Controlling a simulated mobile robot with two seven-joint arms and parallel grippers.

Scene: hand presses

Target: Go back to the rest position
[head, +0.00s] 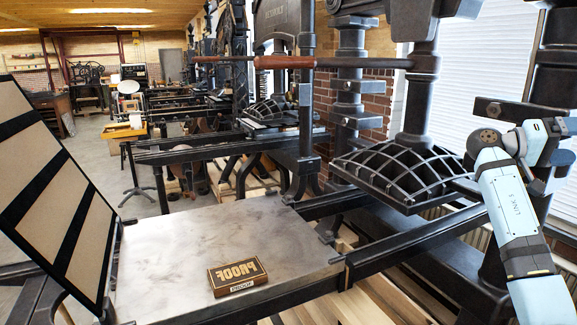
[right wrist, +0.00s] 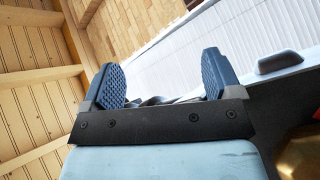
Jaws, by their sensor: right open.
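My right arm (head: 512,215) comes in at the right edge of the head view, in front of the near hand press (head: 405,170). I cannot make out its fingertips there. In the right wrist view my right gripper (right wrist: 163,82) is open, with two blue ridged finger pads wide apart and nothing held between them. Beyond the fingers are brick wall and white blinds, with the wooden ceiling to the left. A small brown box-like block marked PROOF (head: 238,276) lies on the grey press bed (head: 190,240), away from my right arm. My left gripper is not in view.
The framed lid (head: 62,190) stands tilted open at the left of the bed. A wood-handled bar (head: 285,62) crosses high over the bed's back. Black rails (head: 410,245) run right from the bed beneath the platen. White blinds (head: 462,95) are behind.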

